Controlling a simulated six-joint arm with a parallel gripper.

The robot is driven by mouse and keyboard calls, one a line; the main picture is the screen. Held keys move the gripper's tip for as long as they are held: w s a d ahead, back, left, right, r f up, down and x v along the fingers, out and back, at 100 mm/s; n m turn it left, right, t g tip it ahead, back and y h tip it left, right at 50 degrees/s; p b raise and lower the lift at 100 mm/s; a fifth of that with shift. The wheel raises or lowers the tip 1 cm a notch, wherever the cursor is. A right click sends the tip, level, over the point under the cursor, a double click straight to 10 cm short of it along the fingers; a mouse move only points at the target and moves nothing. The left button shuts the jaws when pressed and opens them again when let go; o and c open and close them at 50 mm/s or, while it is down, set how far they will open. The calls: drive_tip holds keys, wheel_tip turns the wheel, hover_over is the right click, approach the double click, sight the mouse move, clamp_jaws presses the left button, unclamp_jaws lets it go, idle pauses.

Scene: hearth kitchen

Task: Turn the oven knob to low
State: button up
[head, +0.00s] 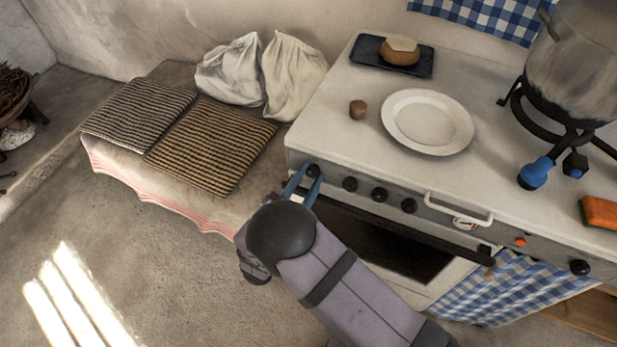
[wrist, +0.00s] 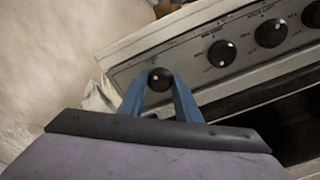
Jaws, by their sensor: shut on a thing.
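The oven front carries a row of black knobs. The leftmost knob (head: 312,171) is at the left end of the panel, and it also shows in the wrist view (wrist: 160,79) with a pale mark on its face. My gripper (head: 305,181) is at this leftmost knob, its blue fingers shut on either side of it; it also shows in the wrist view (wrist: 158,88). The other knobs to the right, such as the second knob (wrist: 221,53), stand free. The small lettering on the panel is too blurred to read.
A white handle (head: 459,207) juts out right of the knobs. Striped cushions (head: 212,146) lie on the bench at left.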

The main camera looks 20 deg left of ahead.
drive_tip(key=n, duration=0.6)
drive_tip(key=n+p, duration=0.1)
drive_tip(key=n, duration=0.5)
drive_tip(key=shift+n, duration=0.4)
drive_tip(key=n+p, duration=0.1)
drive_tip(key=n, duration=0.5)
drive_tip(key=n+p, duration=0.1)
drive_tip(key=n, duration=0.5)
drive_tip(key=shift+n, duration=0.3)
drive_tip(key=o, duration=1.1)
drive_tip(key=shift+c, duration=0.2)
